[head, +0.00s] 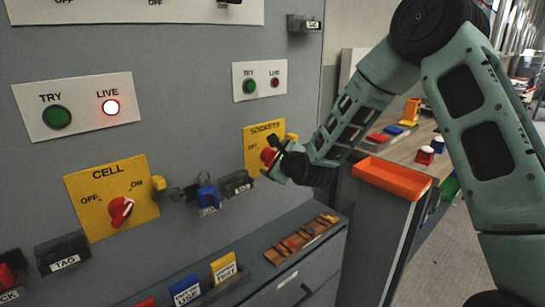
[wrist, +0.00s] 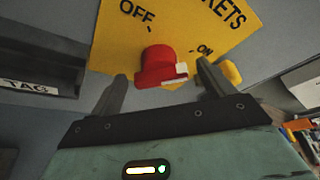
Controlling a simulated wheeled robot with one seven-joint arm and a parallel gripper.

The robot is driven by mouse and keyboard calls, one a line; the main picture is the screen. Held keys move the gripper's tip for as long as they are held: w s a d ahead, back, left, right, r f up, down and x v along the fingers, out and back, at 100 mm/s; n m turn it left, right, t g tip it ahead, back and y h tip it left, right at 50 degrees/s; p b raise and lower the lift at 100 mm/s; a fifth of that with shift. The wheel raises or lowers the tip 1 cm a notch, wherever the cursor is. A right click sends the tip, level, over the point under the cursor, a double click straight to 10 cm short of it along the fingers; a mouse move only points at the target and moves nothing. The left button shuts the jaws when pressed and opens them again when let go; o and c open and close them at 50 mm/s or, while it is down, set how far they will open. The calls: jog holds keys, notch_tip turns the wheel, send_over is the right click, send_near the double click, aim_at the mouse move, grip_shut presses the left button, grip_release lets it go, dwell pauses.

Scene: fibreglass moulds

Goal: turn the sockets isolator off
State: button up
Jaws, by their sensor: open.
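The sockets isolator is a red knob (wrist: 158,66) on a yellow plate (wrist: 110,42) marked SOCKETS, with OFF at upper left and ON at right. A pale mark on the knob lies at its right side, towards ON. In the head view, the knob (head: 268,155) and its plate (head: 255,137) are partly hidden by my arm. My gripper (wrist: 163,88) is open, one finger to each side of the knob's near end. It looks close to the knob, but I cannot tell whether it touches. My gripper also shows in the head view (head: 278,165).
A CELL isolator (head: 121,210) with a red knob is at left; its LIVE lamp (head: 110,107) is lit. The sockets LIVE lamp (head: 275,82) looks dark red. Label holders (head: 236,186), a blue padlock (head: 207,195) and a yellow block (wrist: 231,71) sit nearby.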

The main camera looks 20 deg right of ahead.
jog(key=shift+w+f, duration=0.2)
jog(key=shift+w, duration=0.45)
jog(key=c, duration=1)
